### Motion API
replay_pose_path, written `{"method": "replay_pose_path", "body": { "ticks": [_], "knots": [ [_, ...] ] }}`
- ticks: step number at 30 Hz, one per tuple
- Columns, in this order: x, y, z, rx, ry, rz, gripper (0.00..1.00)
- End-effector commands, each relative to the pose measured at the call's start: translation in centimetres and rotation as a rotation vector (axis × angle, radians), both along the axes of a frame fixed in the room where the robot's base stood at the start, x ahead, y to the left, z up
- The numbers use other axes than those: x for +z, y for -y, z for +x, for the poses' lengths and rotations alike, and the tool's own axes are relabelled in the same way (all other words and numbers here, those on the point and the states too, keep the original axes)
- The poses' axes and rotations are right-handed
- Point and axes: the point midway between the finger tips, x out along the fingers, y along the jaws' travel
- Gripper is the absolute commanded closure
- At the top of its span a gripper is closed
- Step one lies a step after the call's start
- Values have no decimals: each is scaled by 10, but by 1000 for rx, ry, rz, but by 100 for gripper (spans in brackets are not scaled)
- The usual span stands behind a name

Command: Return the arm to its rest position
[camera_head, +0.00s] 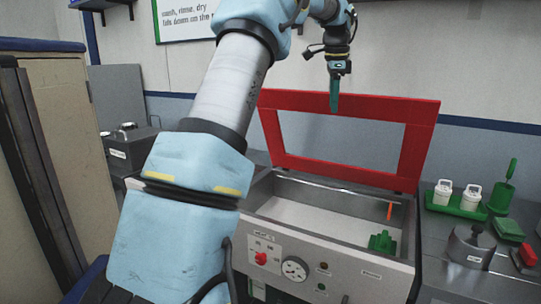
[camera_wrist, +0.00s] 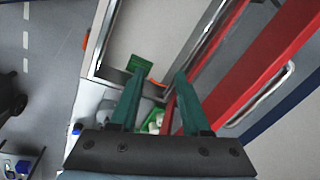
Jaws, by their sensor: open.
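My arm (camera_head: 190,190) rises across the middle of the head view and bends over at the top. My gripper (camera_head: 335,95) hangs fingers-down in front of the raised red lid frame (camera_head: 420,140). In the wrist view my gripper (camera_wrist: 156,78) shows two green fingers spread apart with nothing held between them. Below is the open grey machine (camera_head: 340,258) with a pale basin. A green part (camera_head: 382,242) sits inside the basin at its front right; it also shows in the wrist view (camera_wrist: 139,66), beyond the fingertips.
A green tray (camera_head: 455,210) with two white lidded jars stands on the right counter, beside a green-handled tool (camera_head: 504,188) and a grey weight-like object (camera_head: 472,246). A dark box (camera_head: 131,147) is at left, behind a beige cabinet (camera_head: 80,140). A shelf (camera_head: 97,5) is at upper left.

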Motion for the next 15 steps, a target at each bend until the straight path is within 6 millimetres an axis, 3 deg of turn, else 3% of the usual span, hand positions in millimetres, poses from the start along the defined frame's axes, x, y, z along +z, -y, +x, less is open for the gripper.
{"method": "replay_pose_path", "body": {
  "ticks": [8,15],
  "knots": [
    [-87,-83,-47,449,-30,-52,53],
    [-165,-163,-125,890,-57,-116,53]
  ]
}}
